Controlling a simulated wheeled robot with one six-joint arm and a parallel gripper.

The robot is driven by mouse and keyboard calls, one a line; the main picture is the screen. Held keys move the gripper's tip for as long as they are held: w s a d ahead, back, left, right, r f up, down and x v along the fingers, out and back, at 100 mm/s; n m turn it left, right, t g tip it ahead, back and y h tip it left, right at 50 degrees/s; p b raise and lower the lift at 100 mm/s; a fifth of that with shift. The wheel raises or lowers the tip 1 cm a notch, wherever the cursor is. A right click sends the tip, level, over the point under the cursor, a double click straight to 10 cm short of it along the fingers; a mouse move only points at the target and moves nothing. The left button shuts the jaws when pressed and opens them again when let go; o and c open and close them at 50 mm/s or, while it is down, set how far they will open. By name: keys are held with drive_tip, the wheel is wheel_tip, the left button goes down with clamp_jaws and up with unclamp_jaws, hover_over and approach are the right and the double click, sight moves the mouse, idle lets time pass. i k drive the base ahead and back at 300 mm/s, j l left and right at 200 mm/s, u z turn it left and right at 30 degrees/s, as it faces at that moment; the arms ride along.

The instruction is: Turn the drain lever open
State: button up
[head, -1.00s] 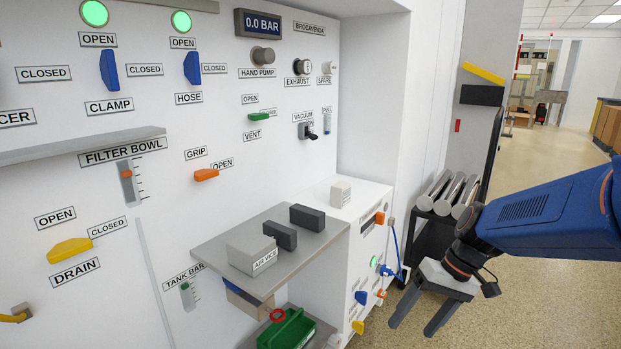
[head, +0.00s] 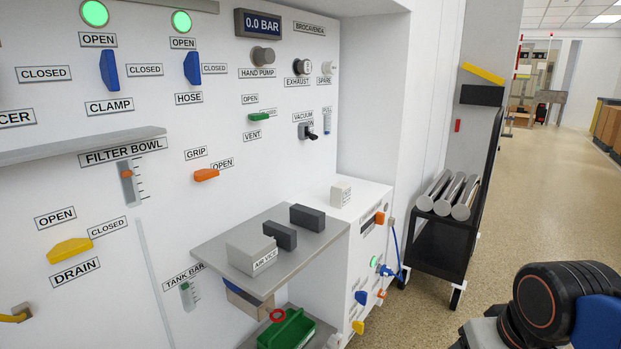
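The yellow drain lever (head: 70,250) is on the white panel at the left in the head view. It lies roughly level, above the DRAIN label (head: 75,271). The OPEN label (head: 55,217) is above it and the CLOSED label (head: 107,227) is at its upper right. My gripper (head: 478,335) is at the bottom right, far from the lever. Only part of its grey body shows, and its fingertips are cut off by the frame edge, so I cannot see its opening.
A grey shelf (head: 210,245) with blocks juts out from the panel between the lever and my arm. A green bin (head: 287,330) is below it. A black cart (head: 440,240) with metal cylinders stands at the right. The floor (head: 550,190) beyond is open.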

sight(64, 250)
drive_tip(key=k+u, duration=0.1)
drive_tip(key=u, duration=1.2)
